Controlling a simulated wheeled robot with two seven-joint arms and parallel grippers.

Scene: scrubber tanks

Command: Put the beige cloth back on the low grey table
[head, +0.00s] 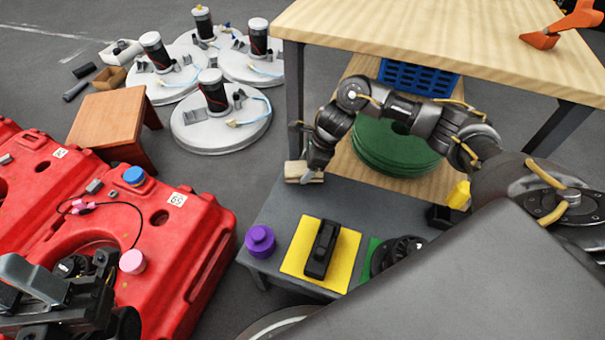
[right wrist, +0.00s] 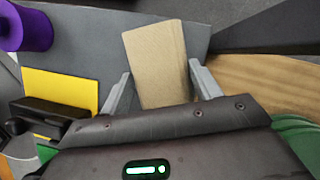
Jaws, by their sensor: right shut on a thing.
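The beige cloth (head: 296,168) is a flat folded piece at the far left corner of the low grey table (head: 272,209) in the head view. My right gripper (head: 312,178) is shut on it. In the right wrist view, the cloth (right wrist: 157,60) lies between the two grey fingers and sticks out beyond them, over or against the grey table top (right wrist: 95,40). I cannot tell whether it touches the table. My left gripper (head: 62,292) is at the lower left, over the red tank; its fingers are not clear.
A purple spool (head: 260,241), a yellow mat (head: 296,262) with a black tool (head: 322,249), and a black round part (head: 398,256) occupy the front of the grey table. A wooden workbench (head: 420,40) stands behind, with green discs (head: 385,150) below. Red tanks (head: 190,240) stand left.

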